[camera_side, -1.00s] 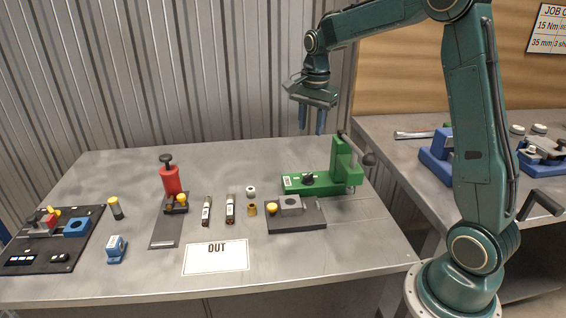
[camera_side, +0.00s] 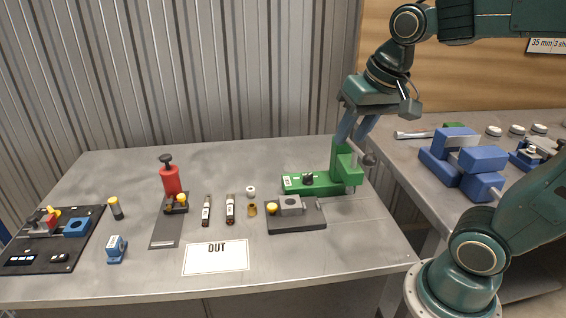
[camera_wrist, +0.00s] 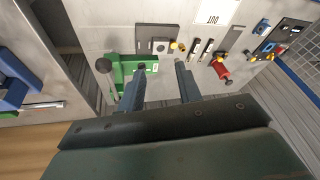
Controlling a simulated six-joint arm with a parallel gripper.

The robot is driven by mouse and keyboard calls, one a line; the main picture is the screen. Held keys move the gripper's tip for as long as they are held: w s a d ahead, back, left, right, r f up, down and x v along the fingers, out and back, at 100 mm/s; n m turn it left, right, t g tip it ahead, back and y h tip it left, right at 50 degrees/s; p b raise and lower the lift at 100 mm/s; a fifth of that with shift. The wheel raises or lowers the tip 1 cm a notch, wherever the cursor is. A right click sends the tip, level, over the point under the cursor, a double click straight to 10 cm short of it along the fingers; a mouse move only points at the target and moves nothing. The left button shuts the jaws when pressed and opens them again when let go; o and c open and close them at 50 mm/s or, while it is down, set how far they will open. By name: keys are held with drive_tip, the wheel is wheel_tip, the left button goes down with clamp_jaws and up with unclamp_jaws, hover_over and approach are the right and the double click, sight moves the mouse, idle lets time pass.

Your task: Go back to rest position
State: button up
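My gripper (camera_side: 349,144) is high over the table's right side, in front of the upright of the green press (camera_side: 310,184) in the side view. Its two fingers hang down and slightly left. In the wrist view my gripper (camera_wrist: 160,72) has its fingers well apart with nothing between them, so it is open and empty. The green press also shows in the wrist view (camera_wrist: 122,74), near the left finger. Whether the fingers clear the press closely cannot be told from the side view.
On the table (camera_side: 330,255) are a dark fixture (camera_side: 297,222), a red-handled tool (camera_side: 171,181), dark cylinders (camera_side: 230,209), an OUT card (camera_side: 216,257), a blue block (camera_side: 116,249) and a black board (camera_side: 52,250). Blue vises (camera_side: 455,153) stand on the right bench.

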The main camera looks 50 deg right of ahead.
drive_tip(key=s+a+f+n+t, duration=0.1)
drive_tip(key=s+a+f+n, duration=0.1)
drive_tip(key=s+n, duration=0.3)
drive_tip(key=shift+s+a+f, duration=0.15)
drive_tip(key=shift+s+a, duration=0.25)
drive_tip(key=shift+s, duration=0.9)
